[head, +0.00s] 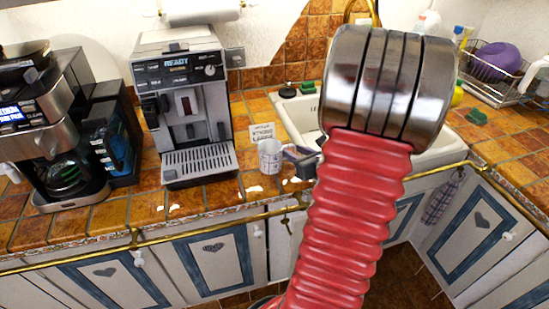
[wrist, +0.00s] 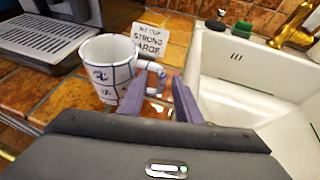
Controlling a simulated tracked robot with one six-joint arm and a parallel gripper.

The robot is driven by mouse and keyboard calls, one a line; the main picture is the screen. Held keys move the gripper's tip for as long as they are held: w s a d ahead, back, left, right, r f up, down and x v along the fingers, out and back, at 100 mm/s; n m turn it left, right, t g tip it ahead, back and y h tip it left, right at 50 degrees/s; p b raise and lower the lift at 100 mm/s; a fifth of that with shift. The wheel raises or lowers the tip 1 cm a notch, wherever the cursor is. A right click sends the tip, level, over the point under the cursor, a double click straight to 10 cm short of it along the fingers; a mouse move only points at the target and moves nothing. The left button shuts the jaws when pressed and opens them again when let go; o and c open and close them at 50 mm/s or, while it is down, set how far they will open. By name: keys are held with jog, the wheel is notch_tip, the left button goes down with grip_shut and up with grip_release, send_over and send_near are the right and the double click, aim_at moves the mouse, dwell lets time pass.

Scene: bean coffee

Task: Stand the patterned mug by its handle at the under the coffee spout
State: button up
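The white mug with a blue pattern (head: 269,157) stands upright on the tiled counter, right of the silver coffee machine (head: 181,75). It also shows in the wrist view (wrist: 104,72), with its handle pointing right towards my gripper. My gripper (wrist: 160,82) is open, its two purple fingers apart, with the handle's outer part in the gap between the fingertips. Contact with the handle cannot be told. In the head view my gripper (head: 299,154) is just right of the mug. The coffee spout (head: 187,105) is above the slotted drip tray (head: 200,160), which is empty.
A small printed sign (wrist: 150,40) stands behind the mug. The white sink (wrist: 240,85) is to the right, with a brass tap (wrist: 294,25). A second coffee maker (head: 45,125) stands far left. A brass rail (head: 190,220) runs along the counter's front edge.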

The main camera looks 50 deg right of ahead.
jog(key=shift+x, duration=2.55)
jog(key=shift+d+f, duration=0.1)
jog(key=shift+d, duration=0.05)
jog(key=shift+c, duration=0.5)
grip_shut()
